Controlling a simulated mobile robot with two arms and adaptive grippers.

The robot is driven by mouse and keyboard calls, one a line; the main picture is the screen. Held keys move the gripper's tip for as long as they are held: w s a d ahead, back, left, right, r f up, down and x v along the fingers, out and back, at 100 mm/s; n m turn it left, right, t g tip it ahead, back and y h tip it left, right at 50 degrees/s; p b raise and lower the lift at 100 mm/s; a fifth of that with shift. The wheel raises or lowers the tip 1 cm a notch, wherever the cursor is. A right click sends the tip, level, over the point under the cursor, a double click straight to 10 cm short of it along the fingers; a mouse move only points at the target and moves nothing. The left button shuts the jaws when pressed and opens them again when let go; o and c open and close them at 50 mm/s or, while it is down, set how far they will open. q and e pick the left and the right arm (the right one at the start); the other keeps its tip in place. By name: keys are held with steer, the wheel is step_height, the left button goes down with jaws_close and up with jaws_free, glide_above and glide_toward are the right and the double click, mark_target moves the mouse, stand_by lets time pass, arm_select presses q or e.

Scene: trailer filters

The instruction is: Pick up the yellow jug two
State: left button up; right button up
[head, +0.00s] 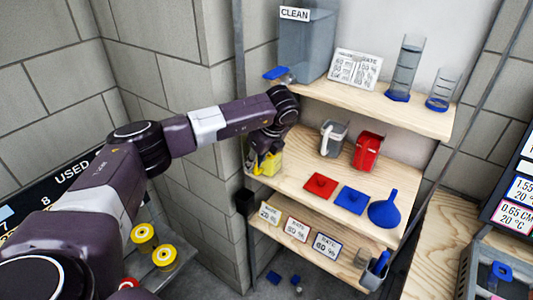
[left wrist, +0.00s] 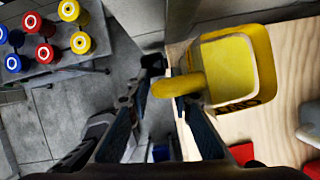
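The yellow jug (head: 270,166) stands at the left end of the middle wooden shelf, partly hidden by my left gripper (head: 262,158). In the left wrist view the jug (left wrist: 232,62) is seen from above, with dark lettering on its side and its rounded handle pointing left. The left gripper (left wrist: 167,78) is open there. Its fingers are spread, and the handle reaches into the space between them, overlapping the right finger in the picture. I cannot tell whether they touch. My right gripper is not in view.
A grey jug (head: 334,138) and a red jug (head: 367,151) stand further right on the shelf. Red (head: 320,185) and blue (head: 351,200) flat pieces and a blue funnel (head: 384,210) lie in front. The upper shelf (head: 420,117) hangs above. A block wall (head: 225,150) borders the left.

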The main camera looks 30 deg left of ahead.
arm_select(q)
steer(key=shift+d, duration=0.1)
steer(key=shift+c, duration=0.5)
jaws_close()
steer(key=shift+r+b, duration=0.15)
steer(key=shift+b, duration=0.15)
